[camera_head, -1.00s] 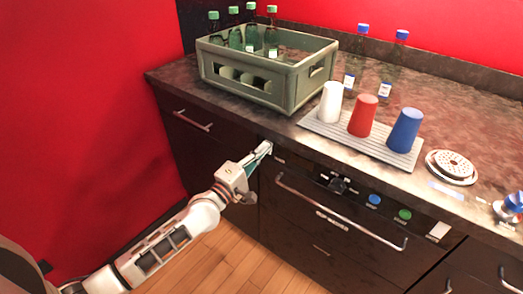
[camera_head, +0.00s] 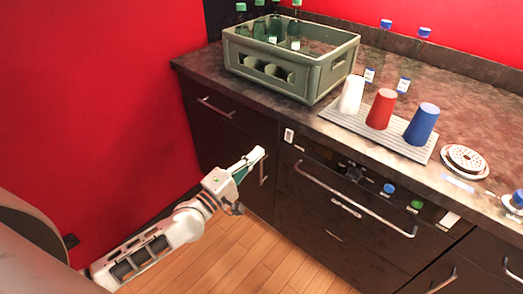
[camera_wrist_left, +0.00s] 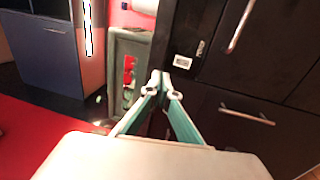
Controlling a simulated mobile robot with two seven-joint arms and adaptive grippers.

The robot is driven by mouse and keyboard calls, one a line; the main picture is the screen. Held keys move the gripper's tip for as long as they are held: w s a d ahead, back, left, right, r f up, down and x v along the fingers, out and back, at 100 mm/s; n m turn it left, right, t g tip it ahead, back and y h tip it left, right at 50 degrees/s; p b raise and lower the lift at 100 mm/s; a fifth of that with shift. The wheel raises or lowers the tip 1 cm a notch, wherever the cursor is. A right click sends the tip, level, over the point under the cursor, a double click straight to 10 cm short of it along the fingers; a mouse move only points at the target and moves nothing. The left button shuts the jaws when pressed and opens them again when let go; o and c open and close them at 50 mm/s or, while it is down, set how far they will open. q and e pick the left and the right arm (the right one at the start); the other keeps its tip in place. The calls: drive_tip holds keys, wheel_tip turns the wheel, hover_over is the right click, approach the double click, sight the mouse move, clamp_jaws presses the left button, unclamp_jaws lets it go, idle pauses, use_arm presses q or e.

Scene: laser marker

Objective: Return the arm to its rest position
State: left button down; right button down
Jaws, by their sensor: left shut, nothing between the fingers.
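My left gripper (camera_head: 256,155) is in front of the dark cabinets in the head view, below the counter edge. Its fingers are shut and empty, pointing up and right. It overlaps a vertical cabinet handle in the picture; I cannot tell the exact gap. In the left wrist view the fingertips (camera_wrist_left: 165,80) meet, with teal finger sides, in front of dark drawer fronts. My left arm (camera_head: 160,245) comes in from the lower left over the wooden floor. My right gripper is not in view.
The counter holds a green bottle crate (camera_head: 307,83), a white cup (camera_head: 351,95), a red cup (camera_head: 381,109) and a blue cup (camera_head: 422,125). A front panel with a long handle (camera_head: 352,203), a blue button (camera_head: 389,188) and a green button (camera_head: 417,204) is right of the gripper. Floor below is clear.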

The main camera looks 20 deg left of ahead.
use_arm(q)
drive_tip(key=shift+s, duration=0.1)
idle(0.4)
drive_tip(key=s+d+f+m+g+y+p, duration=0.1)
drive_tip(key=s+f+m+g+y, duration=0.3)
drive_tip(key=s+f+m, duration=1.4)
drive_tip(key=s+d+f+g, duration=0.1)
drive_tip(key=s+f+g, duration=0.3)
drive_tip(key=s+f, duration=0.1)
drive_tip(key=shift+s+f, duration=0.3)
drive_tip(key=shift+s, duration=0.05)
